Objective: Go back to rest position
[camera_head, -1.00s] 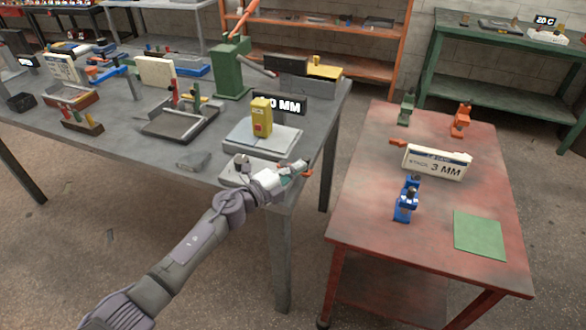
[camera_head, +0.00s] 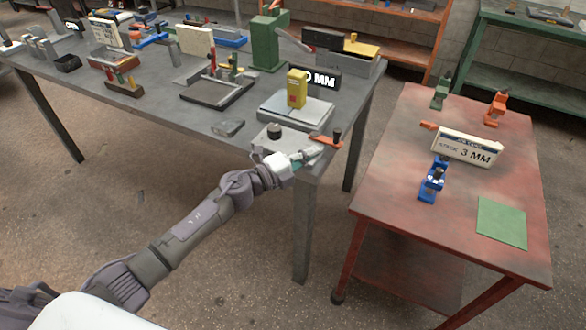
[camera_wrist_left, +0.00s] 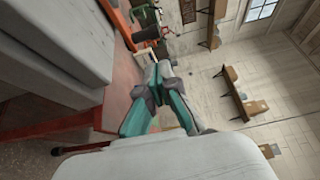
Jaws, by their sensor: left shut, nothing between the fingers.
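My left gripper (camera_head: 307,155) is at the front right corner of the grey bench (camera_head: 160,115), reached by my arm from the lower left. Its fingers are shut with nothing between them. In the left wrist view the shut fingers (camera_wrist_left: 161,77) show as teal and grey links meeting at the tips. An orange-handled tool (camera_head: 326,141) with a dark knob lies at the bench corner, just beyond the fingertips. Whether the fingers touch it cannot be told. My right gripper is not in view.
A yellow block (camera_head: 297,88) sits on a light plate (camera_head: 294,112) near the gripper. To the right stands a red table (camera_head: 400,205) with a blue clamp (camera_head: 432,180), a 3 MM box (camera_head: 467,147) and a green sheet (camera_head: 502,222). Open floor lies in front of the bench.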

